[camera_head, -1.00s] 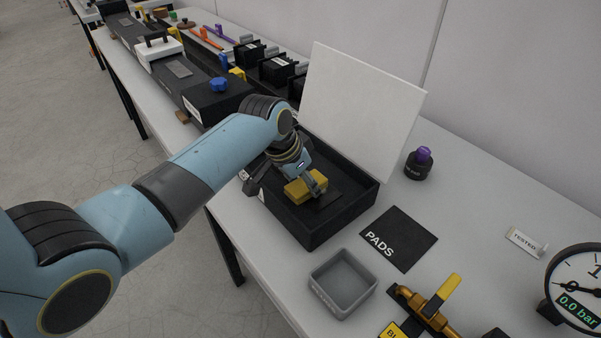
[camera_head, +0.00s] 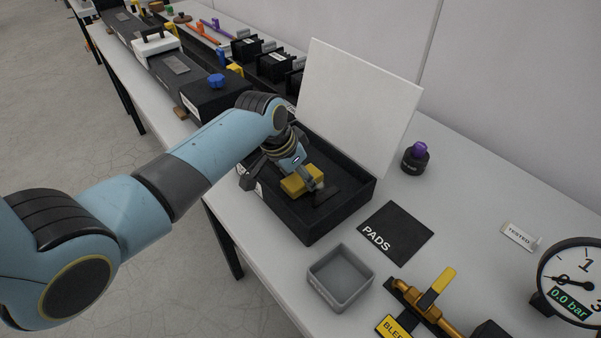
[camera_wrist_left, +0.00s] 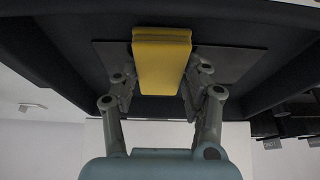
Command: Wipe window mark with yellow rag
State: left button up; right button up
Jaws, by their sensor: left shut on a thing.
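The yellow rag (camera_head: 299,180) is a folded block between the fingers of my left gripper (camera_head: 304,187), which is shut on it. In the left wrist view the rag (camera_wrist_left: 160,58) sits between both fingers, in front of a dark grey panel (camera_wrist_left: 222,62). The panel lies inside an open black box (camera_head: 345,208); this is likely the window, and the rag is over it. Whether the rag touches the panel is hard to tell. No mark shows on the visible part. My right gripper is not in view.
The box's white lid (camera_head: 358,105) stands raised behind it. A black PADS mat (camera_head: 396,234), a grey tray (camera_head: 340,277), a purple-topped black jar (camera_head: 415,158), a brass valve (camera_head: 430,300) and a gauge (camera_head: 574,283) are nearby. Black equipment stands at the far left.

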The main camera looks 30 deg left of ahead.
pick_arm(q)
jog(key=shift+w+a+f, duration=0.15)
jog(key=shift+w+a, duration=0.1)
jog(key=shift+a, duration=0.55)
jog(key=shift+r+p, duration=1)
